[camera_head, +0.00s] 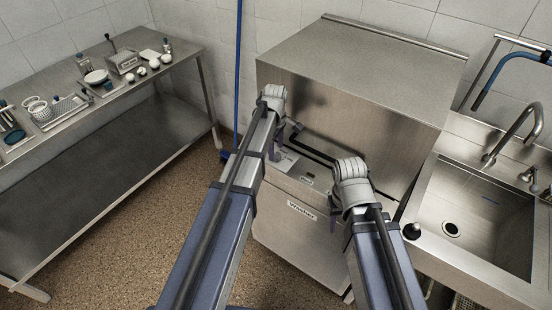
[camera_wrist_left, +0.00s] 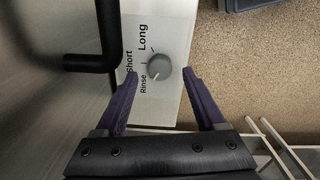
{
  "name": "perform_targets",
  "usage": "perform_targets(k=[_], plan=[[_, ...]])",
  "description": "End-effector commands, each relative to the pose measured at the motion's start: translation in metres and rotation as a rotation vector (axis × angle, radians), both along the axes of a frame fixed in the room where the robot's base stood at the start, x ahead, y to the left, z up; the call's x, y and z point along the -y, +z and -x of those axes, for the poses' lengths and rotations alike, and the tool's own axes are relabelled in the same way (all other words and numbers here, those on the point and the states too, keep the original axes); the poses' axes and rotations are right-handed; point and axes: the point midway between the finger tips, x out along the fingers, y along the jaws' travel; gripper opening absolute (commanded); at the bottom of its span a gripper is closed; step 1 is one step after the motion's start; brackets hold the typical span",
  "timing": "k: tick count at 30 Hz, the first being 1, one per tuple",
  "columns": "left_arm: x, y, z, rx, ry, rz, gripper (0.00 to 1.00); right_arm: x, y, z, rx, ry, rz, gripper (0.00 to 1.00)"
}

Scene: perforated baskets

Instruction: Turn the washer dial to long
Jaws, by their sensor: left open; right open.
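The washer (camera_head: 292,207) is a steel machine with a "Washer" label, in the middle of the head view. In the left wrist view, its round grey dial (camera_wrist_left: 158,67) sits on a pale panel marked Short, Long and Rinse. The dial's white mark points down and left, on the Rinse side. My left gripper (camera_wrist_left: 161,74) is open, with its purple fingers spread on either side of the dial; contact cannot be told. In the head view the dial cannot be made out near my left arm. My right gripper (camera_head: 336,213) is open in front of the washer, partly hidden by its wrist.
A black bar handle (camera_wrist_left: 95,62) is left of the dial and also shows in the head view (camera_head: 313,149). A steel sink (camera_head: 470,215) stands at the right. A steel table (camera_head: 105,100) with dishes stands at the left, with bare floor between it and the washer.

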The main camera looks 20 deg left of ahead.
Motion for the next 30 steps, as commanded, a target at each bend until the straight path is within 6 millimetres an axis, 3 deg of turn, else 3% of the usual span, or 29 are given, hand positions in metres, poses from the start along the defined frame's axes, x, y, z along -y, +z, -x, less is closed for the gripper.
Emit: perform_targets(k=[1,5,16,30], plan=[[0.000,-0.013,0.000,0.000,0.000,0.000,0.72,0.000,-0.013,0.000,0.000,0.000,0.000,0.50],[0.000,-0.023,0.000,0.000,0.000,0.000,0.72,0.000,-0.023,0.000,0.000,0.000,0.000,0.50],[0.000,-0.024,-0.001,0.000,0.000,0.000,0.70,0.000,-0.024,0.000,0.000,0.000,0.000,0.50],[0.000,-0.024,-0.001,0.000,0.000,0.000,0.18,0.000,-0.024,0.000,0.000,0.000,0.000,0.50]])
